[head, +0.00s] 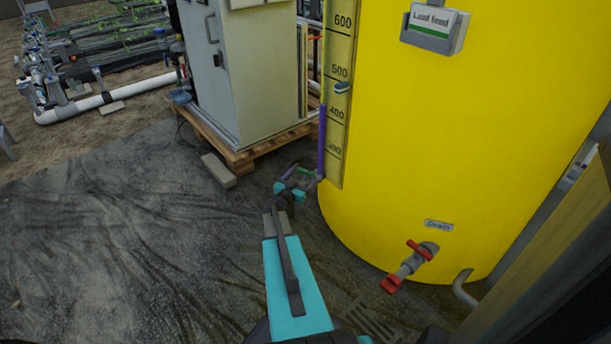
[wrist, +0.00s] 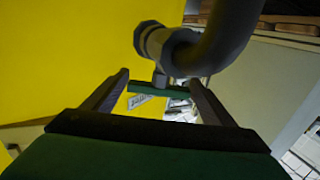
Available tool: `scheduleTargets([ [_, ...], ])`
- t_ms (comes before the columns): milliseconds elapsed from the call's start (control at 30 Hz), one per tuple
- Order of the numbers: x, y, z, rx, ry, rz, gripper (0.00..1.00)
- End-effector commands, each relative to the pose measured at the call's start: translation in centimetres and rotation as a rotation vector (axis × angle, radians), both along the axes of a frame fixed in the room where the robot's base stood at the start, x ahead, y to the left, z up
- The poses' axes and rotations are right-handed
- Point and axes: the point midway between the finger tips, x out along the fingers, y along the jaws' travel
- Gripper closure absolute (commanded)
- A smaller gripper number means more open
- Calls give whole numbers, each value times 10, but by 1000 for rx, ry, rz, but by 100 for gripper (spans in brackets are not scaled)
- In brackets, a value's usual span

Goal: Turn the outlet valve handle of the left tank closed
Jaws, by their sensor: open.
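The yellow tank (head: 440,150) bears a "Leaf feed" sign and fills the right of the head view; its wall also shows in the wrist view (wrist: 60,60). In the wrist view a green bar-like valve handle (wrist: 150,89) lies crosswise below a dark grey pipe elbow (wrist: 185,50) on a short stem. My gripper (wrist: 158,78) is open, with one finger toward each end of the handle. I cannot tell whether either finger touches it. In the head view my gripper (head: 301,178) is low at the tank's left side, and the handle is small and unclear there.
A drain valve with red handles (head: 408,266) sticks out low on the tank's front. A grey cabinet (head: 235,75) on a wooden pallet (head: 240,158) stands behind my gripper. A loose block (head: 219,171) lies on the dark ground sheet (head: 110,230), which is mostly clear at left.

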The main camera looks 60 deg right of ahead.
Motion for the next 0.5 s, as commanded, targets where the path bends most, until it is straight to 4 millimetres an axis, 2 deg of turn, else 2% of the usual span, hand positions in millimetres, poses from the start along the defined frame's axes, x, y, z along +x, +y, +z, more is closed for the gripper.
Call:
scheduleTargets([
  [67,0,0,0,0,0,0,22],
  [100,0,0,0,0,0,0,25],
  [267,0,0,0,0,0,0,52],
  [500,1,0,1,1,-1,-8,52],
])
